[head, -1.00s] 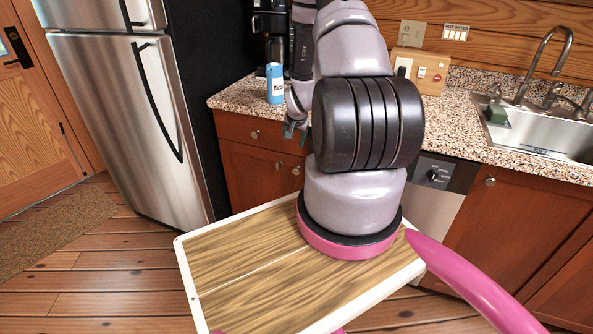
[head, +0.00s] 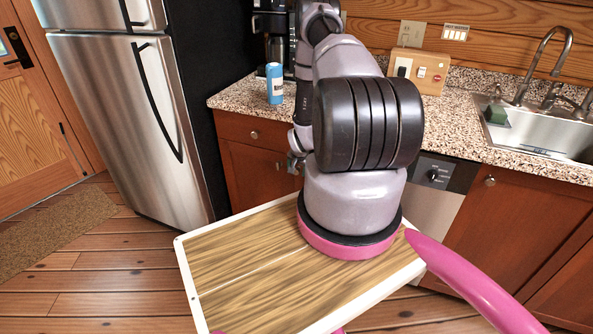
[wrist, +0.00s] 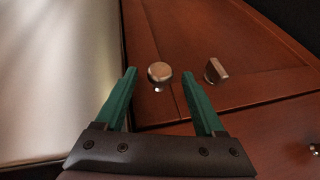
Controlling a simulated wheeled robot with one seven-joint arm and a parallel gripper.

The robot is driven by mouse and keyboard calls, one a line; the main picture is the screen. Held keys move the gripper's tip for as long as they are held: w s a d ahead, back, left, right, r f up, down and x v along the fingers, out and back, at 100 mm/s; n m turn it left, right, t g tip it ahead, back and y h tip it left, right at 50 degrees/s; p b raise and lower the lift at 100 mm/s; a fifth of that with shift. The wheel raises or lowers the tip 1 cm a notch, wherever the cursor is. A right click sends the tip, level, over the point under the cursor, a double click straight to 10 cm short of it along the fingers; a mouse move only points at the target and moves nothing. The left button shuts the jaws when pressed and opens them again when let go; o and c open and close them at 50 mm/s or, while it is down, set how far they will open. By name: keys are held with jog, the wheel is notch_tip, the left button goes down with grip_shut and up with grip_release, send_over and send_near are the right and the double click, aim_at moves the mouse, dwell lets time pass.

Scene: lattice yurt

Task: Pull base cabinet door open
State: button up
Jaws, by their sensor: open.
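The base cabinet (head: 245,172) is reddish-brown wood under the counter, left of my arm's base, with its doors closed in what shows. My gripper (head: 296,168) is in front of it, partly hidden by my arm in the head view. In the wrist view, my gripper's green fingers (wrist: 157,102) are open and empty. A round metal knob (wrist: 160,72) shows between and beyond the fingertips, apart from them as far as I can tell. A second metal knob (wrist: 217,70) stands on the wooden panel (wrist: 235,40) to the right, across a narrow seam.
A steel fridge (head: 118,115) stands left of the cabinet. A dishwasher (head: 435,200) is on the right, partly behind my arm. A blue can (head: 274,84) stands on the speckled counter (head: 237,101). The wooden floor (head: 120,250) in front of the fridge is clear.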

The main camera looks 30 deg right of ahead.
jog(key=shift+w+f, duration=0.15)
jog(key=shift+f, duration=0.15)
grip_shut()
jog(key=shift+d, duration=0.1)
dwell(1.2)
